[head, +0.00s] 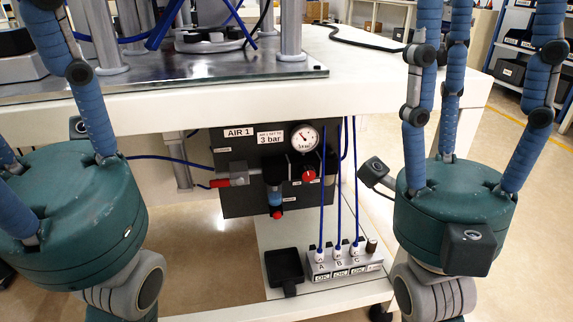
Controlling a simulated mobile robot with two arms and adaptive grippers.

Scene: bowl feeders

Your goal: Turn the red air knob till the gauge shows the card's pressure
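The red air knob (309,175) sits on a dark panel (237,204) under the table, just below the round white gauge (304,138). The gauge's needle and numbers are too small to read surely. The white card (270,138) left of the gauge reads 3 bar. My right gripper (490,25) is right of the panel, apart from the knob. Its blue fingers stand spread with nothing seen between them; their tips leave the top of the view. My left gripper (20,70) is at the left edge, apart from the panel, its fingers partly cut off.
A red-handled valve (222,183) and a red-ended filter bowl (276,205) sit on the panel. Blue hoses run down to a block (342,267) marked A, B, C. A black tray (284,266) lies beside it on the lower shelf. The tabletop edge (350,100) overhangs the panel.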

